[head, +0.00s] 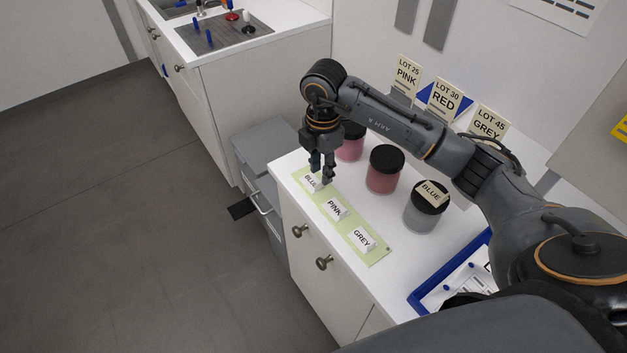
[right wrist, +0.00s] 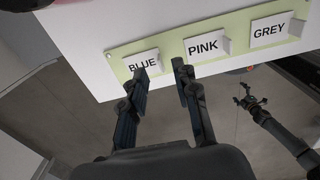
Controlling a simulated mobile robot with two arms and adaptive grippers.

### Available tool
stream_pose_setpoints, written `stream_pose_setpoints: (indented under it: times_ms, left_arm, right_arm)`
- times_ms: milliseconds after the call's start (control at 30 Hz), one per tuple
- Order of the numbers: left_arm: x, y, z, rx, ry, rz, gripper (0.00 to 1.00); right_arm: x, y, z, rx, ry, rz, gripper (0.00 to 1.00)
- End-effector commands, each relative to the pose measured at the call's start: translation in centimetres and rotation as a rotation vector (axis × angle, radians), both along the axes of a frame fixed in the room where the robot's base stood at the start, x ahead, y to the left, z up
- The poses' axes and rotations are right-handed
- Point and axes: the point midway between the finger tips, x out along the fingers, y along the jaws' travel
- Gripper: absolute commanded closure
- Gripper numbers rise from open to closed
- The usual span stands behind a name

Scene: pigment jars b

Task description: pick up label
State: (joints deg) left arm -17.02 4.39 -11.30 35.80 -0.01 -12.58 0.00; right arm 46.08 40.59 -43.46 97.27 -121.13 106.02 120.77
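Three white labels stand on a pale green strip (head: 377,259): BLUE (head: 310,183), PINK (head: 335,209) and GREY (head: 362,240). Another BLUE label (head: 432,190) lies on the black lid of the grey jar (head: 425,218). My right gripper (head: 322,180) points down at the strip's far end, beside the standing BLUE label and partly hiding it. In the right wrist view my right gripper (right wrist: 160,72) is open, with nothing between its fingers. One fingertip overlaps the edge of the BLUE label (right wrist: 141,61). A dark arm, seemingly my left, shows small there.
A pink jar (head: 350,146) and a red jar (head: 384,174) stand behind the strip. Lot signs for PINK (head: 405,76), RED (head: 446,99) and GREY (head: 487,122) stand at the back. A blue-edged tray (head: 428,295) lies at the near right.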

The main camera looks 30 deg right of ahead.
Motion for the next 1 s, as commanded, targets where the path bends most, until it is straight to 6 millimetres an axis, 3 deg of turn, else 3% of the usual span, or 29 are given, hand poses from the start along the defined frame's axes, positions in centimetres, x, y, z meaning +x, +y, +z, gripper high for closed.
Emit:
stream_pose_setpoints:
  times_ms: [133,300,567,733,1000]
  left_arm:
    - [1.4,-0.8,1.8,-0.01,-0.021,-0.001,0.0]
    - [0.4,-0.3,1.9,-0.003,-0.004,-0.002,0.0]
    - [-1.3,0.3,1.7,0.004,0.021,-0.005,0.0]
    - [-1.2,0.4,1.7,0.006,0.019,-0.005,0.0]
    - [-0.4,0.3,1.8,0.004,0.007,-0.005,0.0]
  right_arm:
    - [0.0,0.0,-2.0,0.0,0.007,0.0,0.7]
    - [0.1,0.0,-4.0,0.0,0.003,0.002,0.7]
    - [0.1,0.0,-4.4,0.0,0.001,0.002,0.7]
    - [0.1,0.0,-4.3,0.0,0.001,0.002,1.0]
    - [0.1,0.0,-4.3,0.0,0.001,0.002,1.0]
